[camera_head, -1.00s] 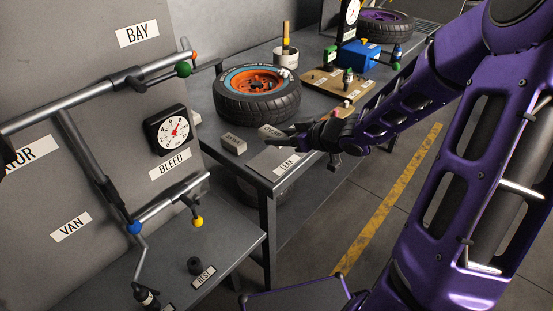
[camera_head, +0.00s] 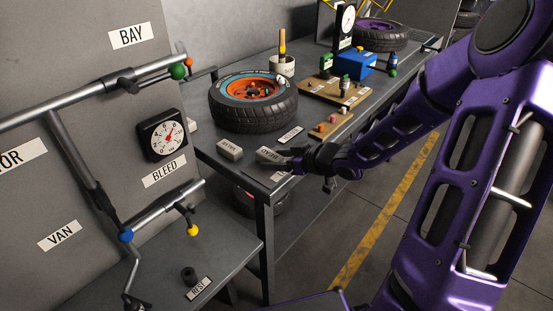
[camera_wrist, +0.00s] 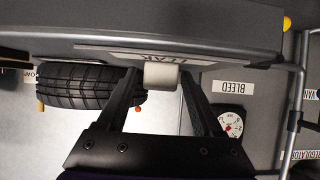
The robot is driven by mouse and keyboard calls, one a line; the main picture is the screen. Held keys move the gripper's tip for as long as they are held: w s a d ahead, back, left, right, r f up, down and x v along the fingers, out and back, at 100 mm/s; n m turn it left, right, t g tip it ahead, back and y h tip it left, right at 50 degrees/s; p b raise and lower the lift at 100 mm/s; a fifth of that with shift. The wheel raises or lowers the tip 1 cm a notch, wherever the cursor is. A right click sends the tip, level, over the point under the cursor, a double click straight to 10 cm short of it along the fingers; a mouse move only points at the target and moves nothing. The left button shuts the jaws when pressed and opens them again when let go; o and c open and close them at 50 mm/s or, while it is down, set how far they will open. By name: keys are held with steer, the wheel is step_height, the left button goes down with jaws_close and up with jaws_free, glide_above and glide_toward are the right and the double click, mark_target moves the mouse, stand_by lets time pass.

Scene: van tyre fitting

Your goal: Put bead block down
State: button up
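A wooden board (camera_head: 340,92) with fittings lies back right. A pressure gauge (camera_head: 161,135) is on the left panel.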

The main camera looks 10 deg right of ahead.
steer(key=shift+s+d+r, duration=0.1)
steer(key=shift+s+r, duration=0.05)
steer(key=shift+r, duration=0.2)
steer(key=p+v, duration=0.4)
steer(key=v, duration=0.7)
steer(key=shift+s+d+p, duration=0.1)
steer(key=shift+s+p, duration=0.2)
steer(key=shift+p, duration=0.05)
steer(key=shift+w+d, duration=0.1)
